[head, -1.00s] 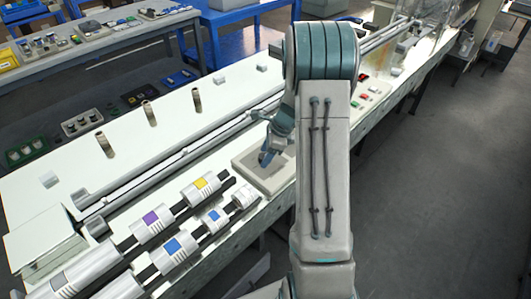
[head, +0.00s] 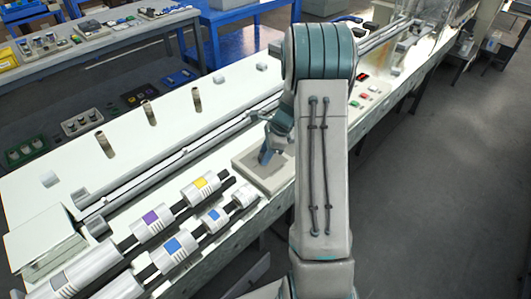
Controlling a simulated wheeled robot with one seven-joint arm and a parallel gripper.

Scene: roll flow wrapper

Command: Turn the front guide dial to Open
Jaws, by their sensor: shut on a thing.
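My gripper (head: 266,157) is lowered onto the square, pale raised panel (head: 284,182) on the near side of the long white machine bed. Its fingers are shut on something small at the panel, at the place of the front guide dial. The dial itself is hidden behind the fingers and wrist, so its pointer and any Open mark cannot be read. My forearm covers the right part of the panel's surroundings.
Rollers with yellow (head: 200,183), purple (head: 150,217) and blue labels lie left of the panel. A long rail (head: 190,152) runs behind it. Red and green buttons (head: 364,97) sit to the right beyond my arm. The floor at right is open.

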